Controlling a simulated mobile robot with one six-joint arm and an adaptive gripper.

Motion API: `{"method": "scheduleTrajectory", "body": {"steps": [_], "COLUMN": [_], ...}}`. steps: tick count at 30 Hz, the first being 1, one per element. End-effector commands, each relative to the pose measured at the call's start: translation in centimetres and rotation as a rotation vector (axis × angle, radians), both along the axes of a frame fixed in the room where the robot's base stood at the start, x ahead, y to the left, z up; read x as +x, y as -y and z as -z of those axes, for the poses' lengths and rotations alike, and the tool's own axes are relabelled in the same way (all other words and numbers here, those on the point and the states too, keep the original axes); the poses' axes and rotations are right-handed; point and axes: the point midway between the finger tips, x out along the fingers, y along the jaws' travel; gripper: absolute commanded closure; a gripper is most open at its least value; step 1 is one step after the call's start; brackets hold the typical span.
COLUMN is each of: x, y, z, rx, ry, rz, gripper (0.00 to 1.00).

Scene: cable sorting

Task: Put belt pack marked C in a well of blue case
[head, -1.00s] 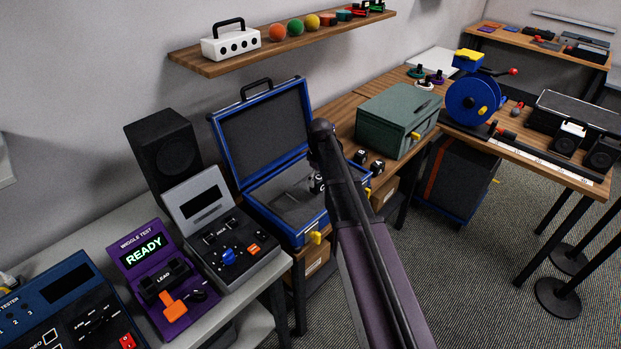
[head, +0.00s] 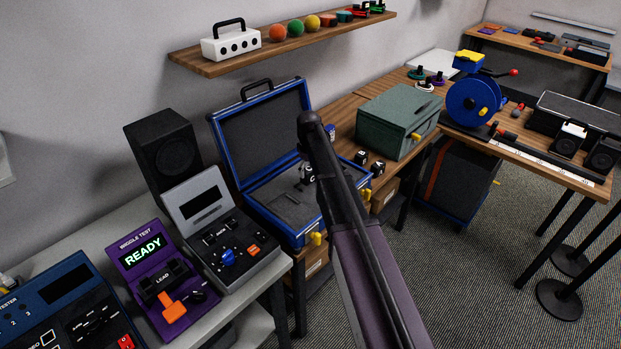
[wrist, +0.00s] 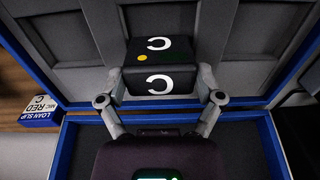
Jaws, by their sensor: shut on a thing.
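The black belt pack marked C (wrist: 160,82) is between the two fingers of my gripper (wrist: 160,88) in the wrist view. White C marks show on two of its faces, with a yellow dot near one. My gripper is shut on it. The blue case (head: 271,231) stands open with its lid up in the head view. Its grey foam wells (wrist: 75,35) lie beyond the pack in the wrist view. The pack appears over the wells; its exact height cannot be told. In the head view, my arm hides part of the case and most of the gripper.
Two small dark lettered blocks (head: 377,168) sit on the table right of the case. A blue loan slip block marked MIC RED C (wrist: 42,111) is beside the case. A grey-green box (head: 392,125) stands farther right, a tester with a grey panel (head: 240,262) to the left.

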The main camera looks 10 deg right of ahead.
Motion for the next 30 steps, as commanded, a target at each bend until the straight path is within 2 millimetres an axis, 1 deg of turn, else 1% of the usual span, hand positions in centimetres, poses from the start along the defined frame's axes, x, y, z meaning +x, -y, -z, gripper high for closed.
{"method": "scheduleTrajectory", "body": {"steps": [1, 3, 10, 14, 24, 30], "x": [-0.1, -0.2, -0.2, -0.2, -0.2, -0.2], "y": [0.1, 0.1, 0.1, 0.1, 0.1, 0.1], "z": [0.9, 1.5, 3.2, 3.5, 3.4, 3.9], "rx": [-0.001, -0.001, -0.001, -0.001, -0.001, -0.001], "ry": [-0.001, -0.001, -0.001, -0.001, -0.001, -0.001], "rz": [0.0, 0.0, 0.0, 0.001, 0.001, 0.001], "gripper": [0.71, 0.71, 0.71, 0.71, 0.71, 0.71]}}
